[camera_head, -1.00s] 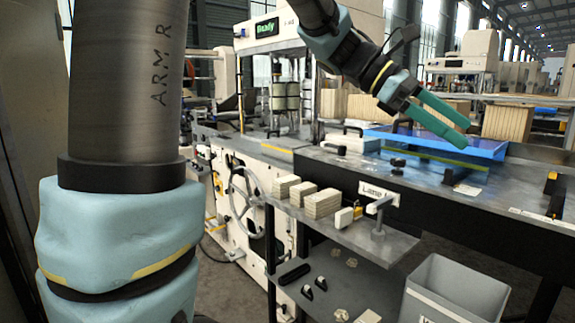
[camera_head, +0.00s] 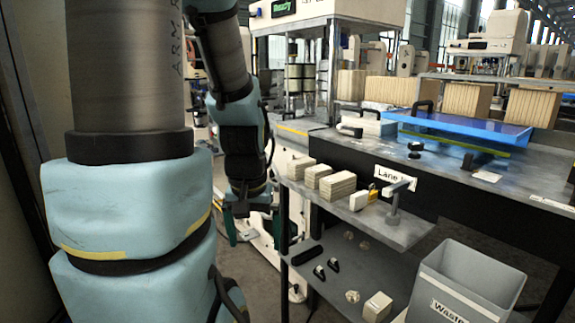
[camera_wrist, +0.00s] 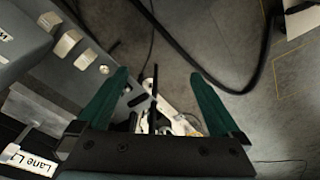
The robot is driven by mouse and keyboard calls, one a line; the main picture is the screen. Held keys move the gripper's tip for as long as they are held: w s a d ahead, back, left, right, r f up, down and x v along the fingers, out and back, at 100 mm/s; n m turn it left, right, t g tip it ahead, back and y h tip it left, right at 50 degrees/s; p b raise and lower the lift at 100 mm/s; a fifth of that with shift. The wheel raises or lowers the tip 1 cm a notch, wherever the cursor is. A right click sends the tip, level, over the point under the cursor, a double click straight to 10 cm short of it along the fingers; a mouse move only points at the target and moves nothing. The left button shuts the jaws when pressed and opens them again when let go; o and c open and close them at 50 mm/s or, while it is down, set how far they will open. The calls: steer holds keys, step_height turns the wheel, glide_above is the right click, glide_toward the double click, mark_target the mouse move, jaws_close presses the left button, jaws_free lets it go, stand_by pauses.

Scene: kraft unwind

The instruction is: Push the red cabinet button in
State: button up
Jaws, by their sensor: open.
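My gripper (camera_head: 254,228) hangs low beside the shelf's left end, pointing down, its teal fingers spread and nothing between them. In the wrist view, my gripper (camera_wrist: 158,73) is open above the floor. The white machine cabinet (camera_head: 262,243) is mostly hidden behind my arm in the head view. Part of a white machine surface (camera_wrist: 178,112) shows beyond the fingers in the wrist view. I cannot make out the red button in either current view.
A grey two-level shelf (camera_head: 405,232) with several pale blocks (camera_head: 338,185) stands right of my gripper. A grey waste bin (camera_head: 465,280) is at the lower right. A blue panel (camera_head: 470,128) lies on the bench. Dark cables (camera_wrist: 230,85) cross the open floor.

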steer(key=shift+c, duration=0.2)
jaws_close()
stand_by(0.5)
stand_by(0.9)
